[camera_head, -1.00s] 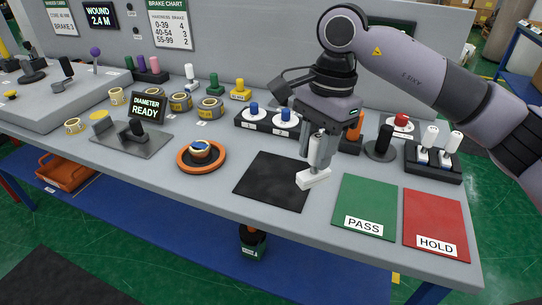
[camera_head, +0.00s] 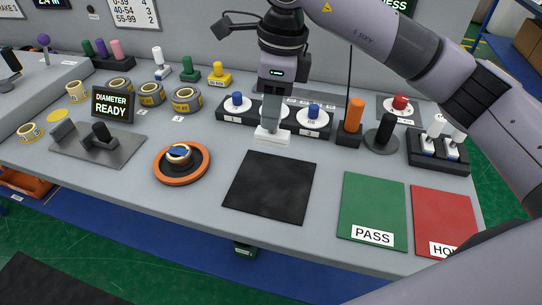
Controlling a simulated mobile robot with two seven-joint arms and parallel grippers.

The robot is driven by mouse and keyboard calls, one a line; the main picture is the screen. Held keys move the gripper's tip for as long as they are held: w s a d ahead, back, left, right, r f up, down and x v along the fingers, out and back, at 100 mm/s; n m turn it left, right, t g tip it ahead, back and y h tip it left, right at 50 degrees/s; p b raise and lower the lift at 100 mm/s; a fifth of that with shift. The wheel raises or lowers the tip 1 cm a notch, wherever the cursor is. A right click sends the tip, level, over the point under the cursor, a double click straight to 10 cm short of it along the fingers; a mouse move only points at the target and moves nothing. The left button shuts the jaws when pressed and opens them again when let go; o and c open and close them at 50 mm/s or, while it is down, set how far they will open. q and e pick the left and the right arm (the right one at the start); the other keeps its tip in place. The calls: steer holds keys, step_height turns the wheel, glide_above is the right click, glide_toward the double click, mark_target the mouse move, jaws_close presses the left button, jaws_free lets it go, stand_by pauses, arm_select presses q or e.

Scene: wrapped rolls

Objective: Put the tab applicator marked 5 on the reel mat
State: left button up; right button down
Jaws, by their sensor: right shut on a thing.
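My right gripper (camera_head: 271,127) is shut on a white tool with a block-shaped base (camera_head: 272,137). It looks like a tab applicator, but no mark on it can be read. The gripper hides most of its upper part. It appears beyond the far edge of the black mat (camera_head: 268,187), in front of the black rack; I cannot tell whether it touches the table. The mat is bare. Two white-handled tools (camera_head: 434,131) stand in a black holder (camera_head: 438,160) at the right; their marks cannot be read. My left gripper is not in view.
A black rack with blue-knobbed white discs (camera_head: 313,117) stands behind. The green PASS mat (camera_head: 373,205) and red HOLD mat (camera_head: 443,215) lie right. An orange dish with a roll (camera_head: 181,168) is left. An orange-handled tool (camera_head: 354,116) stands right of the rack.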

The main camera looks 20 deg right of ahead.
step_height(320, 180, down, 12)
steer(key=shift+r+p, duration=0.15)
steer(key=shift+p, duration=0.3)
steer(key=shift+f, duration=0.2)
steer(key=shift+f+b, duration=0.2)
steer(key=shift+b, duration=0.1)
steer(key=c, duration=0.8)
jaws_free()
steer(key=shift+r, duration=0.15)
